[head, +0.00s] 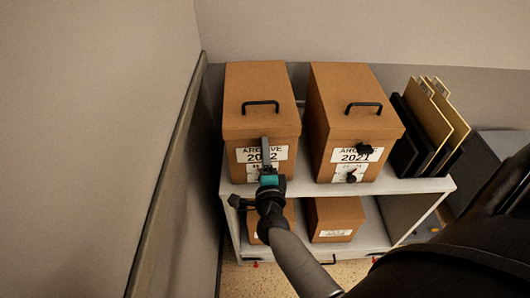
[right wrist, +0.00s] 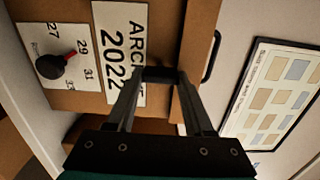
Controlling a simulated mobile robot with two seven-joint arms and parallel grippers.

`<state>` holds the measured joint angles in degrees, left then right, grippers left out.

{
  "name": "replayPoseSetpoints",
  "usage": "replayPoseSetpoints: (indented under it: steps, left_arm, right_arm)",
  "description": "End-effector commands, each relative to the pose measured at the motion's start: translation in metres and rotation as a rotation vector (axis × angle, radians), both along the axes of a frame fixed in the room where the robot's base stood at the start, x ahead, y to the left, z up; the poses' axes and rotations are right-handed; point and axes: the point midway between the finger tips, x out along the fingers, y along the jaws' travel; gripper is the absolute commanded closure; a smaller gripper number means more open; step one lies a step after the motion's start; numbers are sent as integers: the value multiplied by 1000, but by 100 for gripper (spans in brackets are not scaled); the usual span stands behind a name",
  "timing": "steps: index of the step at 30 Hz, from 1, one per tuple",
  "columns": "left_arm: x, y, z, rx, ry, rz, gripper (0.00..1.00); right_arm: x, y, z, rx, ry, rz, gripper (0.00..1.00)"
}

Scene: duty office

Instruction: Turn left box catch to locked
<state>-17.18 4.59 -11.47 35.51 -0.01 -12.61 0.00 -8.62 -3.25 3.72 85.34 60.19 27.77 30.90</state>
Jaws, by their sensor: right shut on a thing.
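The left box (head: 240,126) is a brown lidded carton labelled "ARCHIVE 2022", standing on the shelf top. My right gripper (head: 265,141) reaches its front face just under the lid. In the right wrist view my right gripper (right wrist: 159,82) is shut on the dark box catch (right wrist: 158,74), at the seam between lid and body beside the label. The fingers hide much of the catch, so its exact angle is hard to tell. In the head view the gripper covers it. My left gripper is out of view.
A black dial (right wrist: 50,66) with a red mark sits on the box's numbered label. The right box (head: 327,130), "ARCHIVE 2021", has its own black catch (head: 364,149). Folders (head: 443,118) stand further right. A wall with a rail (head: 172,165) is on the left. Smaller boxes (head: 335,216) sit below.

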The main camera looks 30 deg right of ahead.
Motion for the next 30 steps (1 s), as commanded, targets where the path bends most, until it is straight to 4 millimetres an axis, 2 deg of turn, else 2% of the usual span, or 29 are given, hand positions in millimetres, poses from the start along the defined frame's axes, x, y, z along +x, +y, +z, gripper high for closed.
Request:
replayPoseSetpoints:
  steps: [1,9,16,20,23,30]
  left_arm:
    - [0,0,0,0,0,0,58]
    - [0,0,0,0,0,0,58]
    - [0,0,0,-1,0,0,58]
    - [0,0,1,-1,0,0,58]
    - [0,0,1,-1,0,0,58]
    - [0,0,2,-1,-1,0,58]
  right_arm:
    - [0,1,-1,5,1,0,45]
    - [0,0,0,1,0,0,18]
    - [-1,0,0,0,1,0,18]
    - [-7,4,-1,0,2,1,18]
    - [-19,10,-1,1,4,1,18]
    - [-61,32,-2,3,4,0,18]
